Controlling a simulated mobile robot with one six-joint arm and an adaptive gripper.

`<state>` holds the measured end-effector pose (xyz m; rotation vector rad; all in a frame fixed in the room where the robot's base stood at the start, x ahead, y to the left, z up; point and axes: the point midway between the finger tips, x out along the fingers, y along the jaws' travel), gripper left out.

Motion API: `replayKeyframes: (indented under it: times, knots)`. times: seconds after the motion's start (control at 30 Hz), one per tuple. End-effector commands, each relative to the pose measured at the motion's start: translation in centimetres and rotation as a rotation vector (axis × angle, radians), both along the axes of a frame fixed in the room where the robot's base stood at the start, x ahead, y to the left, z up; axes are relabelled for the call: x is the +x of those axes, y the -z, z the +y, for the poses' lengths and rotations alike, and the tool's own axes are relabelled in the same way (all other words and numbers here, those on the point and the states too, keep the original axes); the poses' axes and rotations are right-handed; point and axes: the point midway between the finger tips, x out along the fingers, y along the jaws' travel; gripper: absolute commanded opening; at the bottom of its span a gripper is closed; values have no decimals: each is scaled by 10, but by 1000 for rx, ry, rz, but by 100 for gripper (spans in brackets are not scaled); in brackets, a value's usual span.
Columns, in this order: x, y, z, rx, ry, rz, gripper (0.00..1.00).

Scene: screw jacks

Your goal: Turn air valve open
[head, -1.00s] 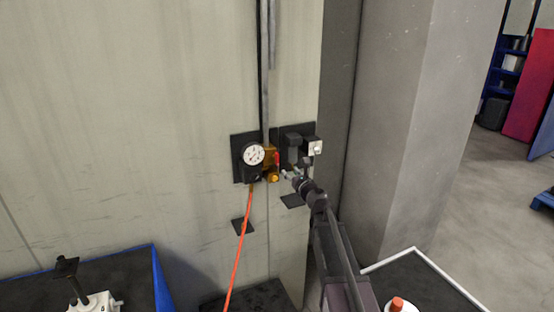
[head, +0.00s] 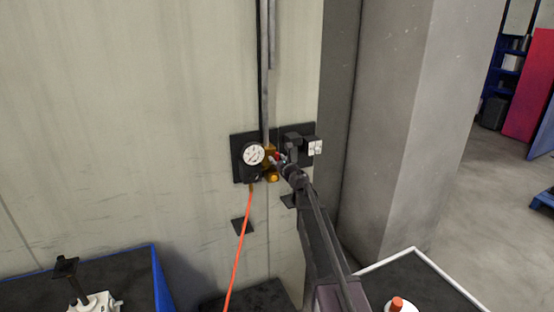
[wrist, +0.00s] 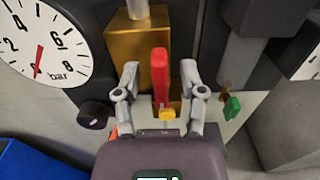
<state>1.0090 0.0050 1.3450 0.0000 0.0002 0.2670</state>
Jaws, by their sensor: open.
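The air valve has a brass body (wrist: 137,45) and a red lever (wrist: 160,72). In the wrist view the lever stands upright between the two fingers of my open gripper (wrist: 159,72), with a small gap on each side. In the head view my gripper (head: 279,160) is at the wall-mounted brass valve (head: 271,177) and partly hides the red lever.
A round pressure gauge (head: 253,154) sits just left of the valve; its red needle points down in the wrist view. An orange hose (head: 240,250) hangs below. A green part (wrist: 232,108) lies right of my fingers.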

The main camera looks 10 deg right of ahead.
Motion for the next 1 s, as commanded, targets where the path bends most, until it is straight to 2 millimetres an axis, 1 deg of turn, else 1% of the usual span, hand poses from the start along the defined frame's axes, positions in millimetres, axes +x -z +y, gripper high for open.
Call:
replayKeyframes:
  times: [0.1,0.37,0.4,0.47,0.5,0.57,1.0]
  knots:
    - [3,0,1,0,0,0,53]
    - [3,0,1,0,0,0,53]
    - [3,0,1,0,0,0,47]
    - [3,0,1,0,0,0,29]
    - [3,0,1,0,0,0,17]
    - [3,0,1,0,1,0,0]
    - [4,0,1,-19,1,-5,0]
